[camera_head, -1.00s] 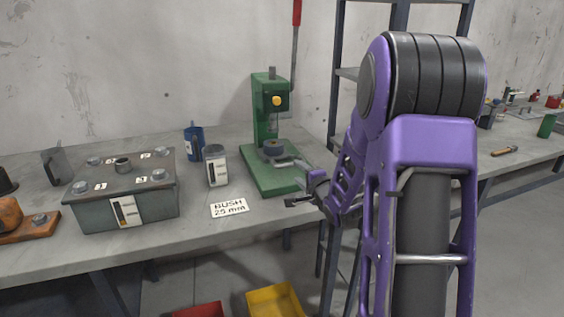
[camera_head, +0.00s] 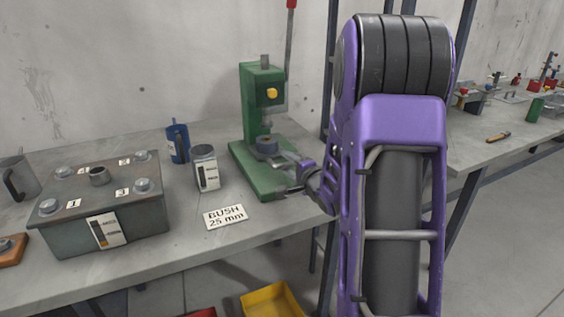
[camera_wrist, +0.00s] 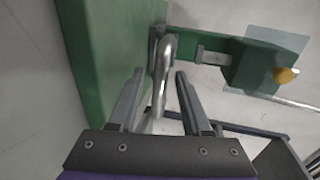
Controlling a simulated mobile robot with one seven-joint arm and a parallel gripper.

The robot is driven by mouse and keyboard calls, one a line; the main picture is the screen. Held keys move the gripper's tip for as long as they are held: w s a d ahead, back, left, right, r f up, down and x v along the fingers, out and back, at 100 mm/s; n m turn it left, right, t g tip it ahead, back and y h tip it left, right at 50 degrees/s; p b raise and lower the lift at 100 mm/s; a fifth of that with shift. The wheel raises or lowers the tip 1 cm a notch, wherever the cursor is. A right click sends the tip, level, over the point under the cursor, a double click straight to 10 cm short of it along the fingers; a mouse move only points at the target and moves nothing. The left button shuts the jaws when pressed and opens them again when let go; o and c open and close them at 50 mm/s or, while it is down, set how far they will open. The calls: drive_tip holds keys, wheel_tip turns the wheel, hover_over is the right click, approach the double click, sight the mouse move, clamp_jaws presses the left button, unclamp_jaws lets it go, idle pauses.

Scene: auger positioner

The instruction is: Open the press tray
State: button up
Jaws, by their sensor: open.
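The green press (camera_head: 262,95) stands near the back of the bench. A round dark grey part (camera_head: 265,145) sits low on it, above its green base (camera_head: 247,165). A silvery loop-shaped handle (camera_wrist: 163,78) sticks out from the press in the wrist view. My gripper (camera_wrist: 160,73) is open, with one finger on each side of this handle; I cannot tell whether either finger touches it. In the head view my gripper (camera_head: 283,180) is low at the front right of the press, and my purple arm hides part of that area. The tray itself is hard to make out.
A blue mug (camera_head: 178,143), a labelled jar (camera_head: 206,168) and a "BUSH 25 mm" card (camera_head: 225,216) lie left of the press. A grey numbered box (camera_head: 105,215) stands further left. A yellow bin (camera_head: 272,302) is below the bench edge.

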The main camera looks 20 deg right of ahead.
drive_tip(key=shift+w, duration=0.1)
clamp_jaws()
idle(0.3)
idle(1.2)
